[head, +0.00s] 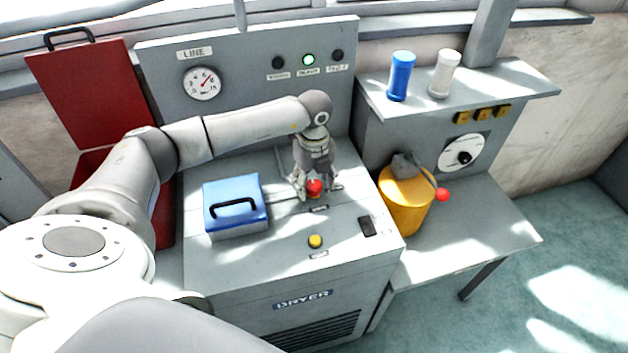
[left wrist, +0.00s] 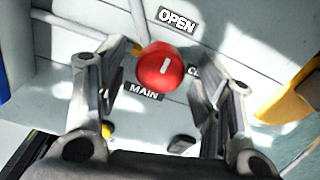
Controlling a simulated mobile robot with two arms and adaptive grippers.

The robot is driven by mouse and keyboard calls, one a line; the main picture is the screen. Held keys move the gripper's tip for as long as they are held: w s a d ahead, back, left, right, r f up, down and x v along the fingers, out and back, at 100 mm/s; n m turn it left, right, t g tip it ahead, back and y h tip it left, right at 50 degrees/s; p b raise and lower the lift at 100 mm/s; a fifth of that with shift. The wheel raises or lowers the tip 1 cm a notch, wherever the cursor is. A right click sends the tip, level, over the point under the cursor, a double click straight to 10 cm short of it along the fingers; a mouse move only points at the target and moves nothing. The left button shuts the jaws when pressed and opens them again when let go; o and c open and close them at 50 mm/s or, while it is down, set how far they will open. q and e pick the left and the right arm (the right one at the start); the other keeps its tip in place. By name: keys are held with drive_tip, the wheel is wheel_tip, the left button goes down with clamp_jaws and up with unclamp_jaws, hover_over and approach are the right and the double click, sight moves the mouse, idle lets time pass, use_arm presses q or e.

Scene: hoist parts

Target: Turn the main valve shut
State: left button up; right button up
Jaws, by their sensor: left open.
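The main valve is a red round knob (head: 314,187) on top of the grey dryer cabinet. It also shows in the left wrist view (left wrist: 162,68), with a white mark pointing up and slightly right, roughly toward the "OPEN" label (left wrist: 177,20). The "MAIN" label (left wrist: 144,91) is below it. A second label to the right, starting "CL", is partly hidden by a finger. My left gripper (head: 317,189) points down over the knob. Its fingers are open on either side of the knob; whether they touch it I cannot tell. My right gripper is not in view.
A blue case (head: 236,205) sits left of the valve. A yellow button (head: 315,241) and a dark switch (head: 367,226) are nearer the front. A yellow canister (head: 404,200) stands right, below a shelf holding blue (head: 400,76) and white cylinders (head: 445,73). An open red box (head: 91,100) is left.

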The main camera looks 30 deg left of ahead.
use_arm(q)
drive_tip(key=c, duration=1)
